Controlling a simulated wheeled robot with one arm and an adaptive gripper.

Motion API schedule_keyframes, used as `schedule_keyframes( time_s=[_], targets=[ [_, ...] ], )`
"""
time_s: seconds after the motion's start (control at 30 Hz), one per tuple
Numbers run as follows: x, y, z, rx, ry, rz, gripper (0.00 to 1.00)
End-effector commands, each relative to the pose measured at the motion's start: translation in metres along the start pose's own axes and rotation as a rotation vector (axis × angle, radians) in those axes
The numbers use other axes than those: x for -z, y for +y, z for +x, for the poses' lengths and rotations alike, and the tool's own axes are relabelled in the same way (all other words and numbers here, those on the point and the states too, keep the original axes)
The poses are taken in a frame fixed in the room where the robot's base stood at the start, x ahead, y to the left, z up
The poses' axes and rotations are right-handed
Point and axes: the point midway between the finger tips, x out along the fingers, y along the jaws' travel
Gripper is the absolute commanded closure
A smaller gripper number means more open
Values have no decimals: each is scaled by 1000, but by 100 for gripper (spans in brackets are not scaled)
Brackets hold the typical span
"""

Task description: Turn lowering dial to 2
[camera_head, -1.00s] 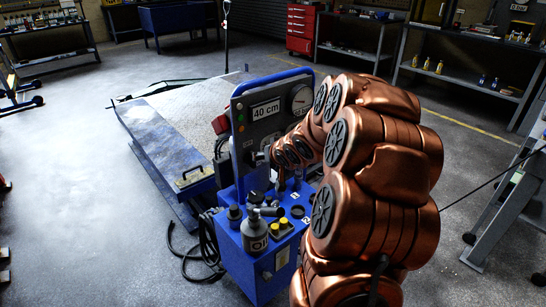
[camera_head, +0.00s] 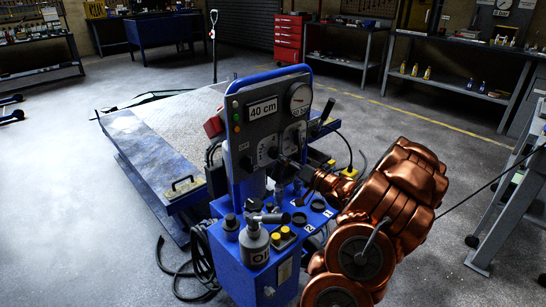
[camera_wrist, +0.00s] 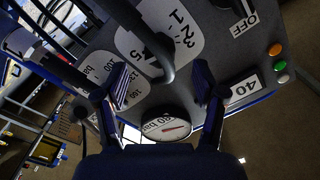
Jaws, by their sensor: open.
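The control panel (camera_head: 262,112) stands upright on the blue pump unit (camera_head: 228,262). In the wrist view, upside down, a pale dial plate (camera_wrist: 190,22) with numerals including 1, 2 and 5 has a dark curved handle (camera_wrist: 150,40) in front of it. I cannot tell for sure that this is the lowering dial, nor read its setting. My gripper (camera_wrist: 162,85) is open, with one finger on each side of the handle's end; contact is not clear. In the head view my gripper (camera_head: 283,168) is at the panel's lower right, its fingertips small and dark.
A 40 cm display (camera_head: 263,108) and a round pressure gauge (camera_head: 299,97) top the panel. A second pale scale (camera_wrist: 100,68) is beside the dial. An oil bottle (camera_head: 254,245) and several knobs stand on the unit's top. The lift platform (camera_head: 150,140) is behind.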

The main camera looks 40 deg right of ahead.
Motion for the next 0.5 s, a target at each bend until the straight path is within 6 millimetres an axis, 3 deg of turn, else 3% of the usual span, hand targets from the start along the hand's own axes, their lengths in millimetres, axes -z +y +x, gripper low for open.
schedule_keyframes(
  time_s=[0.5],
  targets=[
    [0, -2, 57, 2, -1, -3, 31]
  ],
)
